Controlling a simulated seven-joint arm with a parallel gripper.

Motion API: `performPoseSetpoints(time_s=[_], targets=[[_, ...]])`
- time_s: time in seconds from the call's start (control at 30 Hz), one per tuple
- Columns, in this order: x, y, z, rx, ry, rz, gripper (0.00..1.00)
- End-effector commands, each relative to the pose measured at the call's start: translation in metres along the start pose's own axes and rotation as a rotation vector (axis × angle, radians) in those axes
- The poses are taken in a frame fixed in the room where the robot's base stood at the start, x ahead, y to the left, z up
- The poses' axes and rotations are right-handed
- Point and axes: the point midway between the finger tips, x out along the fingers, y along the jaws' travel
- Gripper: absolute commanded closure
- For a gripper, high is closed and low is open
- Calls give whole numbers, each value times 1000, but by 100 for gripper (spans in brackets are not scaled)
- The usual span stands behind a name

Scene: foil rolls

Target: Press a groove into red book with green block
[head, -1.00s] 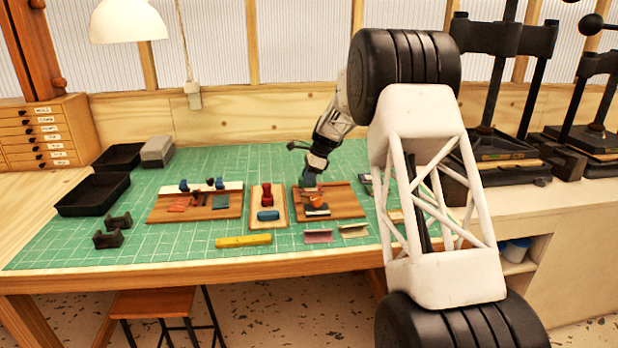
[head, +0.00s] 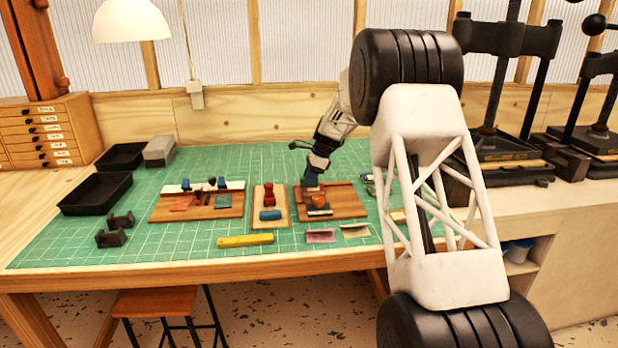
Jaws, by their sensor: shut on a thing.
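My gripper (head: 313,187) is at the right wooden board (head: 347,200), low over its left part. It is shut on a small blue-green piece, apparently the green block, mostly hidden by the fingers. Just below and right of it, an orange-red piece (head: 319,199) sits by a dark book with pale page edges (head: 319,210). Contact between them cannot be told at this size. A flat red piece, possibly the red book (head: 183,203), lies on the left wooden board (head: 168,214). A flat dark green piece (head: 222,201) lies to its right.
The middle board (head: 270,226) holds a red block (head: 269,198) and a blue block (head: 270,215). A yellow bar (head: 245,240), a pink folded piece (head: 320,236) and a cream one (head: 355,231) lie in front. Black trays (head: 97,194) stand left.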

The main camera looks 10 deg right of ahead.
Motion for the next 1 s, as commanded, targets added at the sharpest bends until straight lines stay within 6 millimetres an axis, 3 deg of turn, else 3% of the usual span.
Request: performPoseSetpoints(time_s=[1.0], targets=[[-3, 0, -8, 0, 0, 0, 94]])
